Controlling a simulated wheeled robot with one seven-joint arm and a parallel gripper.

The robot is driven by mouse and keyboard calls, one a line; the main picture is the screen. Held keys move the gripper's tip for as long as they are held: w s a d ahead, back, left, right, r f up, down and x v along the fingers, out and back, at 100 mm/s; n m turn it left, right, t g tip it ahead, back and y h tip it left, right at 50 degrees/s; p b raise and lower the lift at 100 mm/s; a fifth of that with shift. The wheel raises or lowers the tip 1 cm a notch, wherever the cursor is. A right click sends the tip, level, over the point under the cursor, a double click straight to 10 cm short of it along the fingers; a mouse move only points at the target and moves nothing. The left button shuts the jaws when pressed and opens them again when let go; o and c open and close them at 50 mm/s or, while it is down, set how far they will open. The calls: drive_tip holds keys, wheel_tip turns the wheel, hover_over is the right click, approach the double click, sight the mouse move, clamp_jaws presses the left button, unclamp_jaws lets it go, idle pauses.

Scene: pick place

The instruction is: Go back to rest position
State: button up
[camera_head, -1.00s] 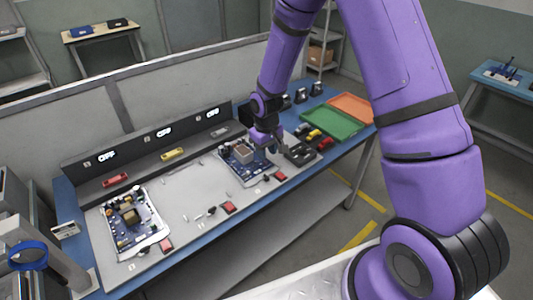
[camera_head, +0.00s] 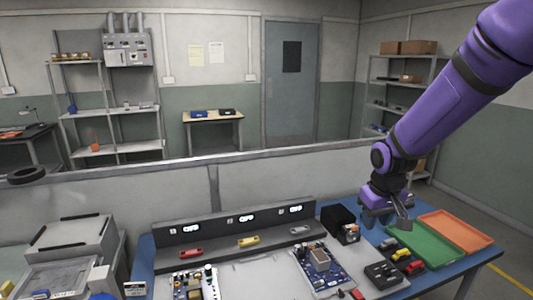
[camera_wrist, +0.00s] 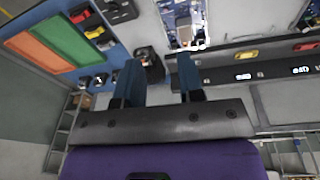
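My gripper (camera_head: 392,222) is at the end of my purple arm, raised above the right part of the workbench (camera_head: 448,277).
Circuit boards (camera_head: 322,266) lie on the bench before a dark panel (camera_head: 236,234) with lit displays. An orange tray (camera_head: 455,231) sits beside the green one. Small cars (camera_head: 402,254) and a black block (camera_head: 383,274) lie nearby. A low partition (camera_head: 280,182) runs behind the bench.

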drive_tip(key=s+d+r+m+t, duration=0.1)
drive_tip(key=s+r, duration=0.8)
drive_tip(key=s, duration=0.3)
drive_tip(key=s+d+r+m+t, duration=0.1)
drive_tip(key=s+d+r+t, duration=0.1)
drive_tip(key=s+r, duration=0.7)
drive_tip(key=s, duration=0.4)
drive_tip(key=shift+d, duration=0.2)
